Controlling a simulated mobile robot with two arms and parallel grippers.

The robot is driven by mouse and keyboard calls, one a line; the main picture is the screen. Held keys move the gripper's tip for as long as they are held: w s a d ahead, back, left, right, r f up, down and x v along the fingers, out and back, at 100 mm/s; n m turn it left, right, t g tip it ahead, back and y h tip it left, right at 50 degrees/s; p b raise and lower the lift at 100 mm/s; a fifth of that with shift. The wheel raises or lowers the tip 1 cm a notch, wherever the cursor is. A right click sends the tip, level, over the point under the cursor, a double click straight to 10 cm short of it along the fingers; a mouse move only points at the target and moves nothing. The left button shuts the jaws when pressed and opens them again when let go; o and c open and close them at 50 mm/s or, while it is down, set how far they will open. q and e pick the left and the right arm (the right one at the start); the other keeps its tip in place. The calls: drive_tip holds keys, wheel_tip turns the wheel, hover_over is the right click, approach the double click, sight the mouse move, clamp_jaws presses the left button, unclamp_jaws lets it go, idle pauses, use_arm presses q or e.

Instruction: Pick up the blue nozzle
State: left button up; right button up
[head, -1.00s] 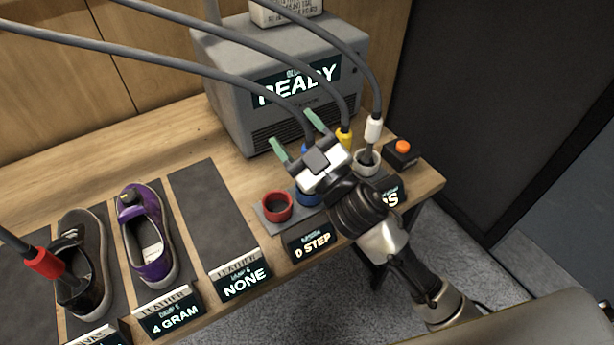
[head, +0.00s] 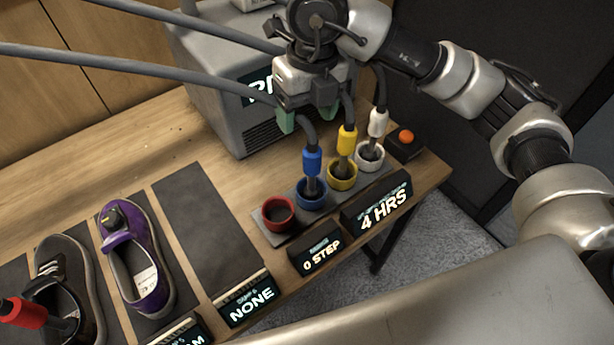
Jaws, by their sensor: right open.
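The blue nozzle (head: 312,162) stands upright in a blue cup (head: 311,195) on the holder strip, with a grey hose running up from its top. My right gripper (head: 307,118) is above and just behind the nozzle, pointing down. Its green-tipped fingers are apart, on either side of the blue nozzle's hose, and nothing is seen held. Whether a finger touches the hose cannot be told. My left gripper does not show.
An empty red cup (head: 278,214) is left of the blue one. The yellow nozzle (head: 346,140) and white nozzle (head: 377,123) stand close on the right. Behind is a grey machine (head: 205,75). A purple sneaker (head: 150,270) and the red nozzle (head: 22,313) in a dark shoe are left.

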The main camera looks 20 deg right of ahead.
sight(312, 141)
drive_tip(key=shift+w+d+r+h, duration=0.15)
drive_tip(key=shift+d+h, duration=0.1)
drive_tip(key=shift+d, duration=0.1)
drive_tip(key=shift+w+d+r+h, duration=0.1)
drive_tip(key=shift+w+d+h, duration=0.05)
drive_tip(key=shift+d+h, duration=0.15)
drive_tip(key=shift+d+f, duration=0.2)
drive_tip(key=shift+f, duration=0.05)
wheel_tip(312, 141, down, 5)
drive_tip(key=shift+r+p, duration=0.2)
drive_tip(key=shift+p, duration=0.25)
drive_tip(key=shift+s+a+f+p, duration=0.1)
drive_tip(key=shift+f+p, duration=0.3)
drive_tip(key=shift+f, duration=0.2)
wheel_tip(312, 141, down, 4)
drive_tip(key=shift+s+a+r+p, duration=0.1)
drive_tip(key=shift+a+r+p, duration=0.1)
drive_tip(key=shift+p, duration=0.45)
drive_tip(key=shift+f, duration=0.35)
drive_tip(key=shift+c, duration=0.5)
clamp_jaws()
